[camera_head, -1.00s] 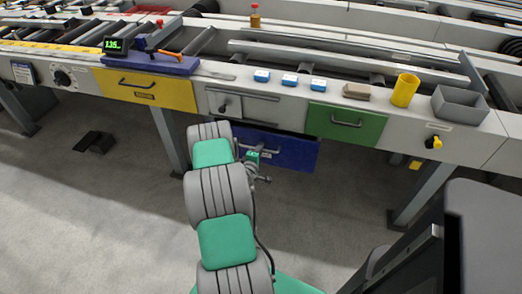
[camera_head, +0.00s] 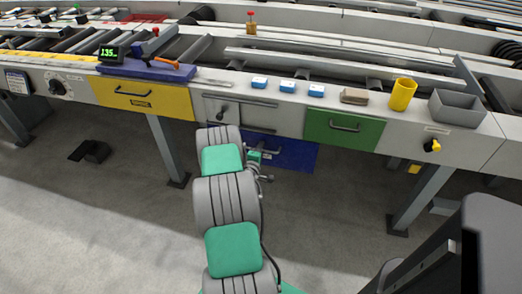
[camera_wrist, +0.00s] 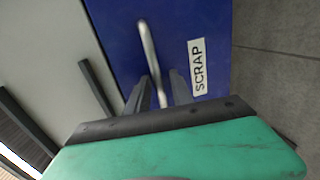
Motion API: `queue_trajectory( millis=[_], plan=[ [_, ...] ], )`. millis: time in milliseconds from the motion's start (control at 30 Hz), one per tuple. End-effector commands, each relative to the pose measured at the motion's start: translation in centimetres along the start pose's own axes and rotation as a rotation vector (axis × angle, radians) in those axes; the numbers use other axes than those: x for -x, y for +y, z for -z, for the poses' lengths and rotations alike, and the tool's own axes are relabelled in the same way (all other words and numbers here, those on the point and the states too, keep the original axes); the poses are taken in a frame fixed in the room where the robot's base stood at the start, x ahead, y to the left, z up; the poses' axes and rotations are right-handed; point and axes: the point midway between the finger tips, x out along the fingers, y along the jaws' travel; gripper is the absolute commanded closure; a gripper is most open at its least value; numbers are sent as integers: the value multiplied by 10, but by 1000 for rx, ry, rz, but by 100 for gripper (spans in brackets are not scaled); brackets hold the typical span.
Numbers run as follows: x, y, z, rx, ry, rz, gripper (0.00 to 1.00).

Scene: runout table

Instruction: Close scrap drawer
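The fingers stand either side of the handle, close to the drawer front. Whether they touch the bar is unclear. In the head view my gripper (camera_head: 262,168) is at the drawer's left half, partly hidden by my arm. The drawer looks nearly flush with the table front.
A yellow drawer (camera_head: 145,99) and a green drawer (camera_head: 343,129) are in the table front and look shut. A grey bin (camera_head: 457,109) and yellow cup (camera_head: 402,95) stand on top. Table legs (camera_head: 168,150) stand on either side of my arm.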

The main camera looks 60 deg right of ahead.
Motion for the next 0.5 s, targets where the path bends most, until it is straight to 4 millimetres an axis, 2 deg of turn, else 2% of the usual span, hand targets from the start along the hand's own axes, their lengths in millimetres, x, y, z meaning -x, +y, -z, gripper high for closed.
queue_trajectory(
  millis=[133, 400, 500],
  plan=[
    [10, 2, 2, 0, 3, -3, 68],
    [64, 0, 2, 2, 3, 1, 68],
    [75, 0, 1, 2, 1, 0, 68]
  ],
)
